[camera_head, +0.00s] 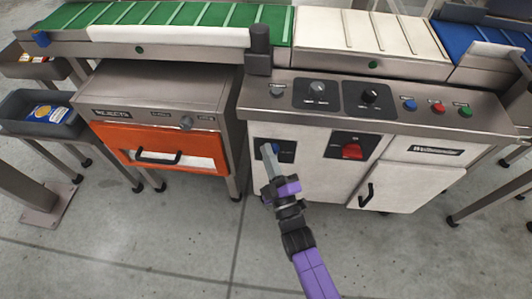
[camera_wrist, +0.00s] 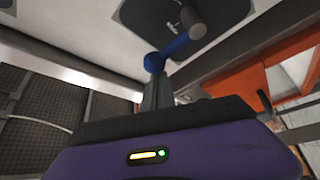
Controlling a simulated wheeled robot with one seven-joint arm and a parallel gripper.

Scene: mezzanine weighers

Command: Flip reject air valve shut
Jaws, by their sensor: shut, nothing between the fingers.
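The reject air valve has a blue lever (camera_head: 275,148) on a black plate (camera_head: 288,156) at the left of the white cabinet front. In the wrist view the blue lever (camera_wrist: 176,48) runs from a round blue end to a grey hub on the dark plate (camera_wrist: 150,18). My gripper (camera_head: 267,150) is shut and empty, its fingertips in front of the plate at the lever. In the wrist view my fingers (camera_wrist: 157,92) reach up to the lever's round blue end. I cannot tell whether they touch it. My fingers partly cover the plate in the head view.
A red switch (camera_head: 351,151) sits right of the valve, and a door with a black handle (camera_head: 366,194) is further right. Left is the rejects box with an orange front (camera_head: 150,150). A sloped panel (camera_head: 390,103) with knobs and buttons overhangs above. Bare floor lies in front.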

